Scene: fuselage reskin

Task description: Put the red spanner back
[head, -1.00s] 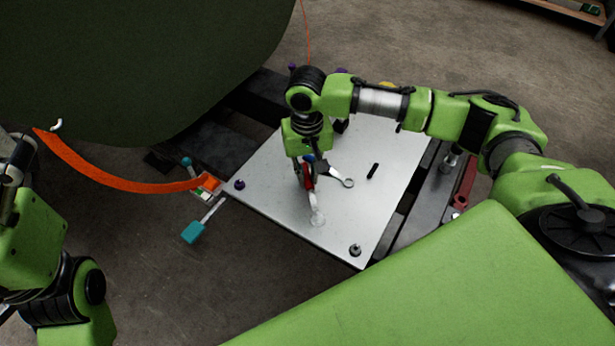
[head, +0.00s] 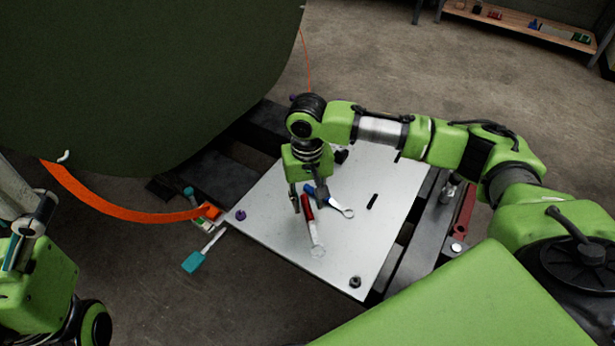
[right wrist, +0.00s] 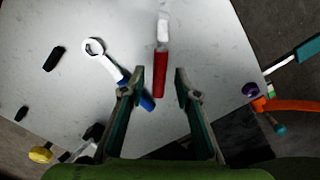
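The red spanner (head: 311,222), with a red handle and pale shaft and head, lies on the white plate (head: 260,205). My right gripper (head: 308,205) points down over its handle end. In the right wrist view, the fingers (right wrist: 159,82) are apart, with the red handle (right wrist: 160,75) showing in the gap between them; they do not touch it. The blue-handled spanner (head: 331,200) lies just to the right of the red one. It also shows in the right wrist view (right wrist: 103,60), partly behind a finger.
An orange strap (head: 110,203) runs to the left of the plate, near a teal-handled tool (head: 195,261). A large dark green panel (head: 130,70) fills the upper left.

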